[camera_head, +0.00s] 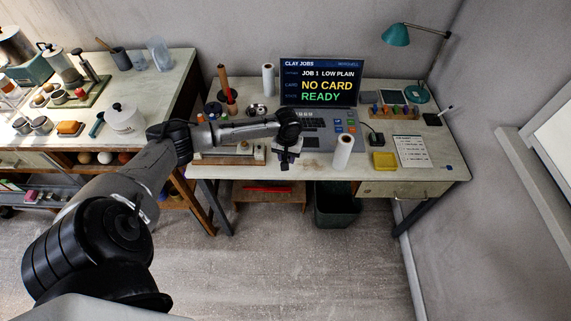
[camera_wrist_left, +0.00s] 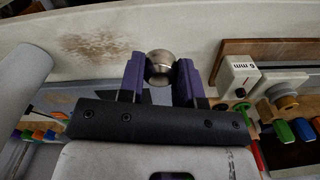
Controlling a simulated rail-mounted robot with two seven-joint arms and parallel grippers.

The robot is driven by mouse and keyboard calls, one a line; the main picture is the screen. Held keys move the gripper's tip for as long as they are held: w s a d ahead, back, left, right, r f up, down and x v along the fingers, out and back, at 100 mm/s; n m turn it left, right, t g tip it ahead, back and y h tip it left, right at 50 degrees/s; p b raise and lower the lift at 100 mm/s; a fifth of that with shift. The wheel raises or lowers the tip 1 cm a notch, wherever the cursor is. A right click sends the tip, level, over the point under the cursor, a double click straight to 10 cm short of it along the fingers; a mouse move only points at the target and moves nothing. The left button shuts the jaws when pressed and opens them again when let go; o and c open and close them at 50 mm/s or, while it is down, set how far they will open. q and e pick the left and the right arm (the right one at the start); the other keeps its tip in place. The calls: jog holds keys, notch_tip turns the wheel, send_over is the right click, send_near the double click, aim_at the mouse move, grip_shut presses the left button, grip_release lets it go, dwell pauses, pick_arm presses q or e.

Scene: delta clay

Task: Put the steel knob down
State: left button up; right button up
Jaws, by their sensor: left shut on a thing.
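The steel knob (camera_wrist_left: 159,67) is a small rounded metal piece in the left wrist view, held between the two purple fingers. My left gripper (camera_wrist_left: 160,80) is shut on it. In the head view my left gripper (camera_head: 287,164) points down at the front edge of the desk (camera_head: 300,172), in front of the console. The knob is too small to make out there. In the wrist view the pale desk top (camera_wrist_left: 190,22) with a brown stain lies behind the knob; I cannot tell whether the knob touches it. My right gripper is in neither view.
A white roll (camera_head: 342,152) stands right of my left gripper. A wooden board (camera_head: 245,160) lies to its left, with a block marked 6 mm (camera_wrist_left: 238,72). The console screen (camera_head: 320,82) is behind. A dark bin (camera_head: 337,205) is below.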

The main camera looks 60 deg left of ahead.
pick_arm(q)
jog(key=shift+a+f, duration=0.45)
jog(key=shift+a, duration=0.05)
jog(key=shift+f+b, duration=0.8)
jog(key=shift+f, duration=1.15)
jog(key=o, duration=0.9)
jog(key=shift+f, duration=0.15)
